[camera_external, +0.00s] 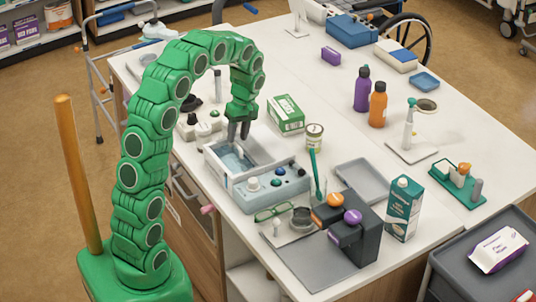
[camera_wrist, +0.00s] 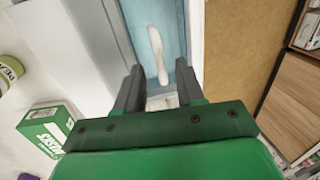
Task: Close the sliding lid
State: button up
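A white-walled box (camera_external: 262,143) with a pale blue recessed top stands near the table's left edge. In the wrist view, its blue surface (camera_wrist: 140,22) carries a long white raised bar or handle (camera_wrist: 158,55). I cannot tell clearly which part is the sliding lid or how far it is open. My gripper (camera_external: 238,138) points down over the box. In the wrist view, my gripper (camera_wrist: 159,72) has its two dark fingers apart, with the near end of the white bar appearing between them. Whether the fingers touch it cannot be seen.
A knob panel (camera_external: 272,187) adjoins the box's front. A green-white carton (camera_external: 286,114) and a small jar (camera_external: 314,137) stand right of it. A black dispenser (camera_external: 365,225), grey tray (camera_external: 362,180) and teal carton (camera_external: 404,208) are nearer.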

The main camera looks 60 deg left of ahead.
jog(key=shift+s+f, duration=0.15)
jog(key=shift+f, duration=0.7)
grip_shut()
dwell(0.8)
